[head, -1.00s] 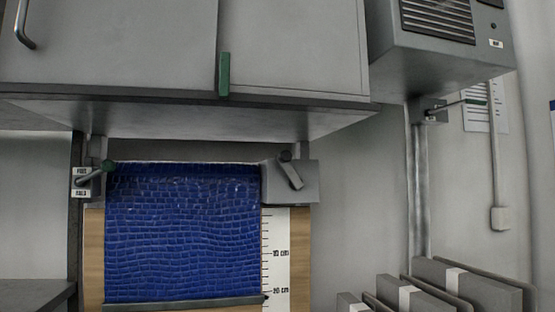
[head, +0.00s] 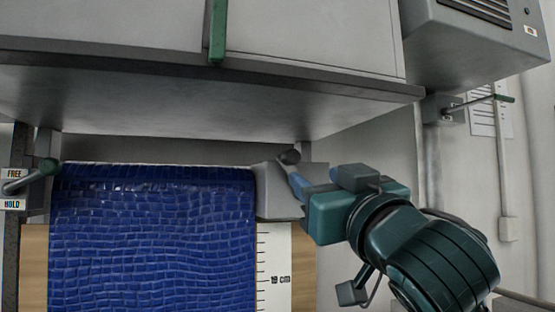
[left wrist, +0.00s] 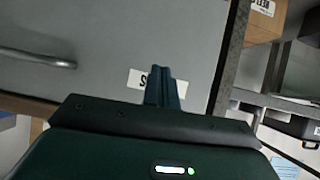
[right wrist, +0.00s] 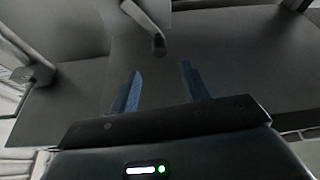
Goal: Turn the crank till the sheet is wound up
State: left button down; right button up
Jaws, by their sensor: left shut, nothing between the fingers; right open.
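The blue sheet (head: 150,240) hangs down flat beneath the grey cabinet, and its lower edge is out of view. A grey box (head: 272,190) at its top right carries the crank (head: 289,157). The crank also shows in the right wrist view (right wrist: 158,44), just ahead of the fingers. My right gripper (head: 308,187) is open at the box, its fingers partly covering the crank; in the right wrist view (right wrist: 160,88) nothing is between them. My left gripper (left wrist: 163,86) is shut and empty, facing a grey panel, outside the head view.
A ruler (head: 274,265) runs along the sheet's right side. The cabinet (head: 200,105) overhangs closely above.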

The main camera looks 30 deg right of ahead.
aim_at(295, 159)
jog(key=p+x, duration=0.1)
jog(key=x, duration=0.3)
jog(key=p+x, duration=0.1)
jog(key=x, duration=0.2)
jog(key=p+x, duration=0.2)
jog(key=x, duration=0.2)
jog(key=shift+w+d+r, duration=0.1)
jog(key=shift+w+r, duration=0.1)
jog(key=shift+r, duration=0.2)
jog(key=shift+w+d+r, duration=0.1)
jog(key=shift+w, duration=0.5)
pick_arm(q)
jog(key=shift+s+a+r+g+y, duration=0.15)
jog(key=shift+s+a+g, duration=0.15)
jog(key=shift+s, duration=0.15)
jog(key=shift+s+a+r+g+y, duration=0.15)
jog(key=shift+s+a+g, duration=0.1)
jog(key=shift+s, duration=0.2)
jog(key=shift+f, duration=0.1)
pick_arm(e)
jog(key=shift+c, duration=0.5)
pick_arm(q)
jog(key=shift+s, duration=0.1)
pick_arm(e)
grip_shut()
